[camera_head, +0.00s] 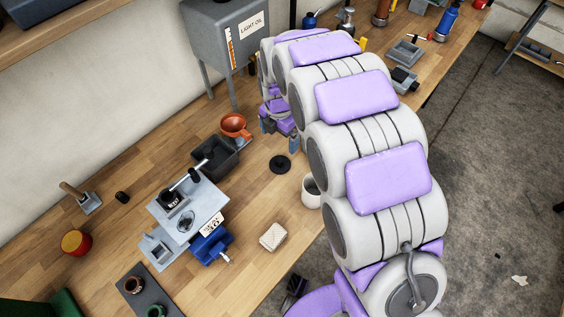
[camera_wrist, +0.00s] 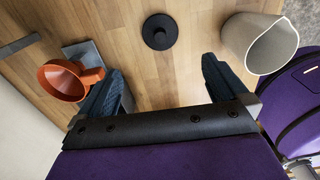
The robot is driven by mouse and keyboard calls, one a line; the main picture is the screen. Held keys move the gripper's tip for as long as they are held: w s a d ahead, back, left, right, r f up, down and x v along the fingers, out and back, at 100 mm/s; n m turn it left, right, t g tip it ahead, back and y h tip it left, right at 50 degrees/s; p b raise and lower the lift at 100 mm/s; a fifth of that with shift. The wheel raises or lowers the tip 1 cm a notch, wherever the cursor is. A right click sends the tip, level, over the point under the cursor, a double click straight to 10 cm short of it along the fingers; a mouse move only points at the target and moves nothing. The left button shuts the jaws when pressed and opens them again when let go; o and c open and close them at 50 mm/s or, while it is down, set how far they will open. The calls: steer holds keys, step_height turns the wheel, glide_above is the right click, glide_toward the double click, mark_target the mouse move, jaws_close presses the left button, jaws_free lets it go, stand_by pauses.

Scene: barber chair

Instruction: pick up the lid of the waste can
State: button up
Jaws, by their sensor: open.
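The lid (camera_head: 280,164) is a small black disc with a raised knob, lying flat on the wooden bench. In the wrist view the lid (camera_wrist: 160,32) is at the top centre, between the lines of the two fingers but beyond their tips. The waste can (camera_head: 312,192), a pale grey open cup, stands upright beside the lid; in the wrist view it (camera_wrist: 272,48) is at the upper right. My gripper (camera_wrist: 163,75) is open and empty, with dark blue fingers spread wide. In the head view my gripper (camera_head: 281,136) is partly hidden by my arm.
An orange funnel (camera_head: 234,125) sits near a black tray (camera_head: 216,156), left of the lid; the funnel (camera_wrist: 70,80) is close to the left finger. A blue vise (camera_head: 211,244) and a cream block (camera_head: 273,237) are nearer. Bare bench surrounds the lid.

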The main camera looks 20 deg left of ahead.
steer(key=b, duration=0.1)
glide_above(280, 160)
steer(key=f, duration=0.8)
steer(key=shift+s+a, duration=0.1)
steer(key=shift+a, duration=0.3)
steer(key=f, duration=0.1)
steer(key=f+b, duration=0.1)
steer(key=f, duration=0.1)
steer(key=d+f, duration=0.1)
steer(key=f, duration=0.1)
steer(key=shift+f, duration=0.1)
steer(key=shift+a+f, duration=0.15)
steer(key=shift+f, duration=0.05)
steer(key=shift+a, duration=0.1)
steer(key=c, duration=1)
